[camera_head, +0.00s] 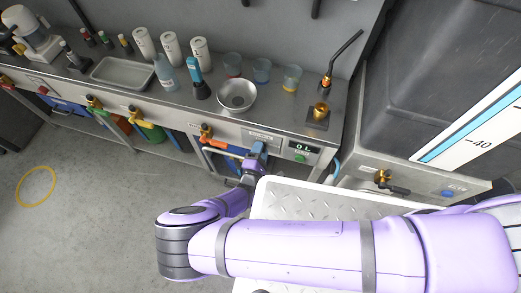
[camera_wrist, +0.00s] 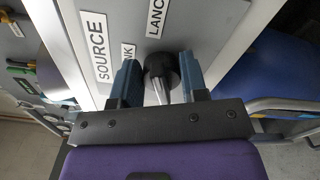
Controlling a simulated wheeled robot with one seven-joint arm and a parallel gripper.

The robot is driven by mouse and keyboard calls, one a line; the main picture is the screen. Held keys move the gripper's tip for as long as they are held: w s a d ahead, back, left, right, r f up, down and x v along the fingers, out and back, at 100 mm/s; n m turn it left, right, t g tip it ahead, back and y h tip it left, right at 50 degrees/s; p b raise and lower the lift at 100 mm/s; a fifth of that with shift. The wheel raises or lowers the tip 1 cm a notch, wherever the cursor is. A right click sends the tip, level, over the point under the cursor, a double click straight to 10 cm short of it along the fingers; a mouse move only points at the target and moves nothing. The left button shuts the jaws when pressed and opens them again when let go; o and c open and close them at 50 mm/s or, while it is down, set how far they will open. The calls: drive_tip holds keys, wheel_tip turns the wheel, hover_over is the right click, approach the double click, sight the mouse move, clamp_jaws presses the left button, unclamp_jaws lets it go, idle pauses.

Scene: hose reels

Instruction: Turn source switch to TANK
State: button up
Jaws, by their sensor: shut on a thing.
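The source switch (camera_wrist: 161,70) is a dark round knob with a silver lever on a light panel. The SOURCE label (camera_wrist: 96,46) lies to its left in the wrist view. A LANCE label (camera_wrist: 156,17) is above the knob, and a label ending in "NK" (camera_wrist: 128,50) is partly hidden by my left finger. My gripper (camera_wrist: 160,78) has its two blue fingers either side of the knob, shut on the switch. In the head view my gripper (camera_head: 254,157) is at the front face of the steel counter, hiding the switch there.
The steel counter (camera_head: 130,98) holds a bowl (camera_head: 237,94), cups and bottles. A green "0 L" display (camera_head: 301,148) is right of my gripper. A large grey tank (camera_head: 430,75) stands at the right. The floor at left (camera_head: 90,200) is clear.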

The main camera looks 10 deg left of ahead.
drive_tip(key=n, duration=0.7)
drive_tip(key=shift+a+r, duration=0.15)
drive_tip(key=n, duration=0.6)
drive_tip(key=shift+a, duration=0.2)
drive_tip(key=shift+n, duration=0.3)
drive_tip(key=o, duration=0.8)
drive_tip(key=shift+o, duration=0.2)
drive_tip(key=shift+s, duration=0.1)
drive_tip(key=s, duration=1)
drive_tip(key=shift+s+a, duration=0.3)
drive_tip(key=shift+a, duration=0.15)
